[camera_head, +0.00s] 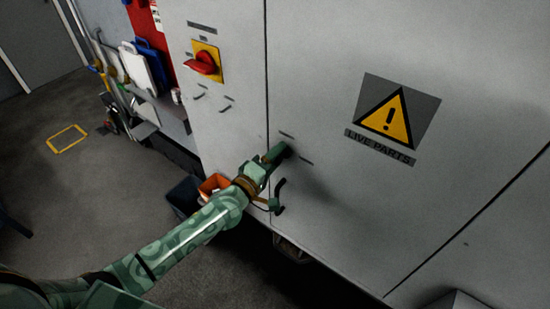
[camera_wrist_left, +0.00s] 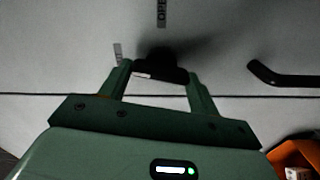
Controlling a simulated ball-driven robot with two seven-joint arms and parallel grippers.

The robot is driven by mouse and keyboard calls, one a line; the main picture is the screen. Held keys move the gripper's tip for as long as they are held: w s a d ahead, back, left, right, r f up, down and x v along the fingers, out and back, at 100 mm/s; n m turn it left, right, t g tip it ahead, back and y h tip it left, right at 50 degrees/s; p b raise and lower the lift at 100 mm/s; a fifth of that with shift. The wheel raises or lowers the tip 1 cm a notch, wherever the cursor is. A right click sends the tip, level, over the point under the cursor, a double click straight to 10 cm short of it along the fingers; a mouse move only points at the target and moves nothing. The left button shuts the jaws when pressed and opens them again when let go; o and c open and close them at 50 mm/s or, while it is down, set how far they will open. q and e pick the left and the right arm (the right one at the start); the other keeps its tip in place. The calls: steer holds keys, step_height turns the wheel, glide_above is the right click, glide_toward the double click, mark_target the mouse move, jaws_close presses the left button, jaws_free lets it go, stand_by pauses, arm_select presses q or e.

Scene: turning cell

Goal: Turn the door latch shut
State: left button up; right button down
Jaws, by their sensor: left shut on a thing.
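The door latch (camera_wrist_left: 160,62) is a small dark knob on the grey cabinet door, close to the door seam. In the left wrist view it sits between the two green fingers of my left gripper (camera_wrist_left: 159,74), which is shut on it. In the head view my left gripper (camera_head: 270,158) reaches the cabinet front from the lower left and mostly hides the latch. A label reading OPEN (camera_wrist_left: 162,12) is beyond the latch in the wrist view; a second small label (camera_wrist_left: 118,52) is partly covered. My right gripper is not in view.
A black handle (camera_head: 279,196) stands out from the door just below my left gripper. An orange bin (camera_head: 213,185) and a dark bin (camera_head: 184,196) stand on the floor by the cabinet. A red rotary switch (camera_head: 205,63) is above left. The floor at left is mostly clear.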

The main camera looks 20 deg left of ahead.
arm_select(q)
steer(key=shift+n, duration=1.1)
steer(key=o, duration=1)
steer(key=shift+f, duration=0.1)
steer(key=shift+b+v, duration=0.65)
steer(key=shift+v, duration=7.5)
